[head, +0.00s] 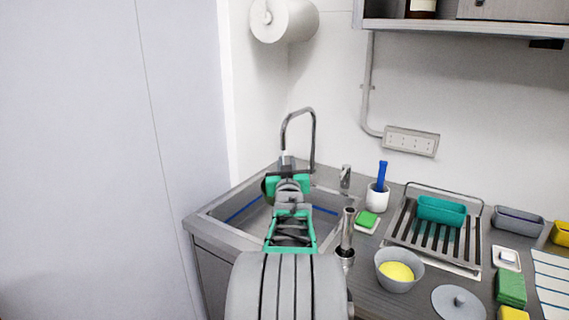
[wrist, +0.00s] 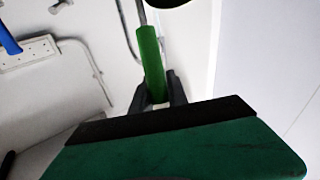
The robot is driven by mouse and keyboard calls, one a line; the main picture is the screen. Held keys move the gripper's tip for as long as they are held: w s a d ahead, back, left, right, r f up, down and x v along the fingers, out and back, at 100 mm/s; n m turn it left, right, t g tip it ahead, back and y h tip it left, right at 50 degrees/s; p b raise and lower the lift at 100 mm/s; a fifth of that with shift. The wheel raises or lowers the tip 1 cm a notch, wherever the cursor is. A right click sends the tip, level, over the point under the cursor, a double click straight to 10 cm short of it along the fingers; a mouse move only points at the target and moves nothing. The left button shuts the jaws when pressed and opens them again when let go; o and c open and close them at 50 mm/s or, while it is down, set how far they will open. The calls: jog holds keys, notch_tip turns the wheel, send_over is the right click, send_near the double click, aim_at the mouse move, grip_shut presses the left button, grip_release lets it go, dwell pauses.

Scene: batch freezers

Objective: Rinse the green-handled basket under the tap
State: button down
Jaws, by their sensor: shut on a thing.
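My gripper (wrist: 158,92) is shut on a green handle (wrist: 152,62) in the wrist view. A thin metal rod runs from the handle to the top edge, where a dark rounded shape (wrist: 176,3) is cut off; I cannot tell whether it is part of the basket. In the head view my gripper (head: 288,184) is over the sink (head: 222,231), and my arm hides most of the held basket. The arched metal tap (head: 314,137) rises behind my gripper. I cannot tell whether water runs.
Right of the sink are a white cup (head: 377,196) with a blue-handled tool, a green sponge (head: 367,219), a grey bowl (head: 399,284) and a drying rack (head: 468,267) with a teal container (head: 442,211). A paper roll (head: 283,20) hangs above; a wall socket (head: 411,141) is at right.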

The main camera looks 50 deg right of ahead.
jog(key=w+d+f+b, duration=0.1)
jog(key=w+d, duration=0.3)
jog(key=d, duration=0.3)
jog(key=shift+w+d+f, duration=0.2)
jog(key=shift+d+f, duration=0.05)
jog(key=shift+f, duration=0.05)
